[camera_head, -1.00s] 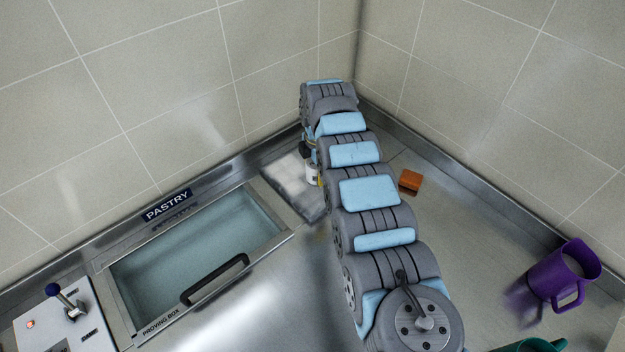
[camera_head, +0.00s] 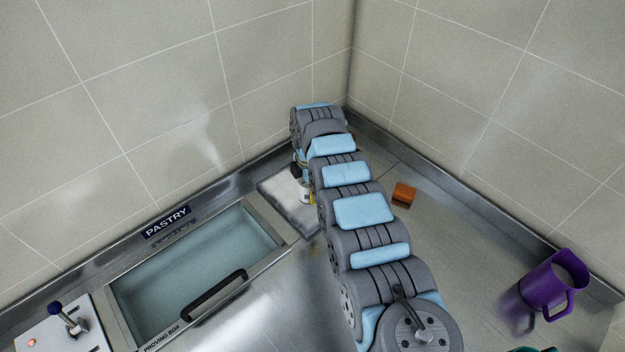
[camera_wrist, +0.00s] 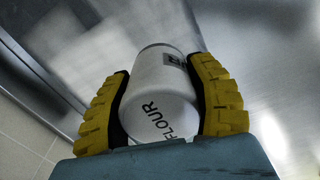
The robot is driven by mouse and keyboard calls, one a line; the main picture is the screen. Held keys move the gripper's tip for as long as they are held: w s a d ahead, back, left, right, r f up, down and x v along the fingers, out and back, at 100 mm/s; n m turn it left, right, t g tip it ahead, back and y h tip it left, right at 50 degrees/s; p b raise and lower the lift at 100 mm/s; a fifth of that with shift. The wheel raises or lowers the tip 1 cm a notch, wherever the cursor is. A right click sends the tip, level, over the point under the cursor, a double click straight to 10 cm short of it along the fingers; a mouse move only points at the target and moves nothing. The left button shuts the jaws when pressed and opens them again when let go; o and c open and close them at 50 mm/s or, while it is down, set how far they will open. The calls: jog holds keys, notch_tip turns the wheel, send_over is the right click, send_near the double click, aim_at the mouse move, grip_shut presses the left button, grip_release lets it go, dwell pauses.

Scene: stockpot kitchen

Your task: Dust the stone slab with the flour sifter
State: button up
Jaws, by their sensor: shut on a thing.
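The white flour sifter (camera_wrist: 160,85), lettered FLOUR, is held between the yellow pads of my gripper (camera_wrist: 161,68) in the wrist view. In the head view the sifter (camera_head: 304,192) shows small beside my arm, over or near the right part of the stone slab (camera_head: 277,189). The slab is a pale grey rectangle with whitish, uneven patches; my arm hides part of it. It also shows blurred behind the sifter in the wrist view (camera_wrist: 75,45). The gap between sifter and slab cannot be judged. My gripper is mostly hidden in the head view.
The proving box (camera_head: 205,265) with its dark handle lies left of the slab. A lever panel (camera_head: 68,325) is at lower left. An orange block (camera_head: 404,193) and a purple mug (camera_head: 548,287) stand right of my arm. Tiled walls close the corner behind.

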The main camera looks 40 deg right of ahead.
jog(key=shift+a+r+p, duration=0.2)
jog(key=shift+a+p, duration=0.1)
jog(key=shift+p, duration=0.1)
jog(key=shift+a+f, duration=0.15)
jog(key=shift+f, duration=0.1)
jog(key=shift+f+b, duration=0.1)
jog(key=shift+b, duration=0.2)
jog(key=d+b, duration=0.1)
jog(key=b, duration=0.1)
jog(key=d+b, duration=0.1)
jog(key=b, duration=0.2)
jog(key=shift+d+f, duration=0.25)
jog(key=shift+d+b, duration=0.2)
jog(key=shift+b, duration=0.3)
jog(key=shift+d+r, duration=0.1)
jog(key=shift+r, duration=0.3)
